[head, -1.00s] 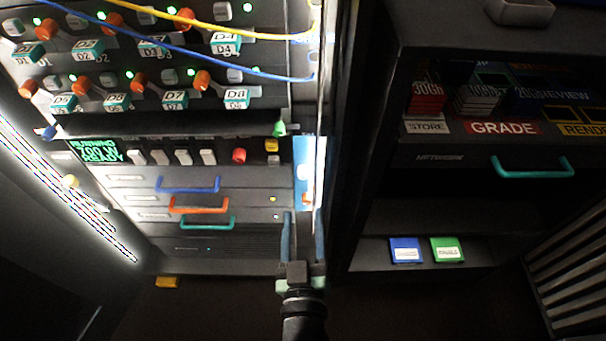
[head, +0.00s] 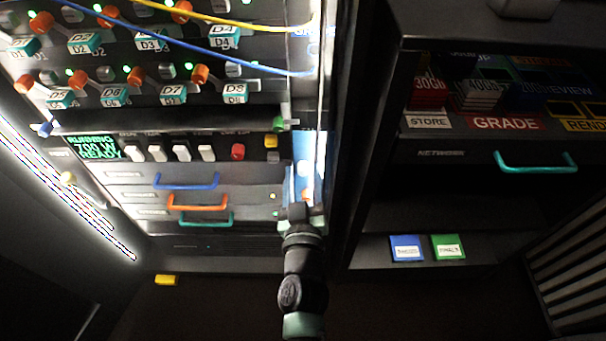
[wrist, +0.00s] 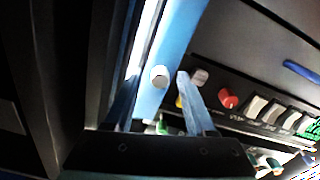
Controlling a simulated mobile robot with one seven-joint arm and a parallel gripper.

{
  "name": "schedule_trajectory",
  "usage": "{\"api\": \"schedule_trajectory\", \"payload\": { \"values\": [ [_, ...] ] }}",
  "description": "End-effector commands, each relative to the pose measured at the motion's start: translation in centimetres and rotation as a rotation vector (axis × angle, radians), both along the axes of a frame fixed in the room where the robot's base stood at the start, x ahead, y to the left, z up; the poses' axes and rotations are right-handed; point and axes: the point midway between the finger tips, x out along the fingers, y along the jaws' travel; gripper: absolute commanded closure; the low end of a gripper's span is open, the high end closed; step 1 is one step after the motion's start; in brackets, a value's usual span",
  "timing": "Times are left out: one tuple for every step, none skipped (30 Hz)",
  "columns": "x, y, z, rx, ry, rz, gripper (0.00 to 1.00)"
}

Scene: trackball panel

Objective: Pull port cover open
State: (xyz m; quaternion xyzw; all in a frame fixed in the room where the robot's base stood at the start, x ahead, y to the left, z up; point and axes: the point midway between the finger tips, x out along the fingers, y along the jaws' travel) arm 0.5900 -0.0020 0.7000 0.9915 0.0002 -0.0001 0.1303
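A narrow light-blue upright panel (head: 301,148), likely the port cover, is at the right edge of the rack in the head view. It also shows in the wrist view (wrist: 178,45), with a pale round knob (wrist: 159,76) on it. My gripper (head: 302,192) is at the lower part of this panel in the head view, hiding some of it. In the wrist view my gripper (wrist: 157,88) is open, with one finger on each side of the knob and visible gaps between. Whether the knob is within fingertip depth cannot be told.
Left of the panel are drawers with blue (head: 187,182), orange (head: 198,204) and teal (head: 207,220) handles, and a row of white switches (head: 182,153) with a red knob (head: 238,152). Blue and yellow cables cross above. A dark cabinet (head: 375,150) stands close on the right.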

Motion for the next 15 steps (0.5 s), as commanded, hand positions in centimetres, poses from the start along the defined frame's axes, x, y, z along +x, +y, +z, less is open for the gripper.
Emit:
{"api": "schedule_trajectory", "payload": {
  "values": [
    [-0.02,0.0,0.0,0.0,0.0,0.0,0.54],
    [-0.02,0.0,0.0,0.0,0.0,0.0,0.6],
    [-0.02,0.0,0.0,0.0,0.0,0.0,0.67],
    [-0.02,0.01,0.0,0.0,0.0,0.0,0.72],
    [-0.02,0.01,0.0,0.0,0.0,0.0,0.78],
    [-0.02,0.0,0.0,0.0,0.0,0.0,0.85],
    [-0.03,0.01,0.0,0.0,0.0,0.0,0.9],
    [-0.03,0.01,0.0,0.0,0.0,0.0,0.96],
    [-0.03,0.0,0.01,0.0,0.0,0.0,1.0],
    [-0.03,0.01,0.0,0.0,0.0,0.0,1.0],
    [-0.03,0.0,0.01,0.0,0.0,0.0,1.0],
    [-0.03,0.0,0.0,0.0,0.0,0.0,1.0],
    [-0.03,0.01,0.01,0.0,0.0,0.0,1.0],
    [-0.03,0.0,0.01,0.0,0.0,0.0,1.0],
    [-0.04,0.0,0.0,0.0,0.0,0.0,1.0]
  ]
}}
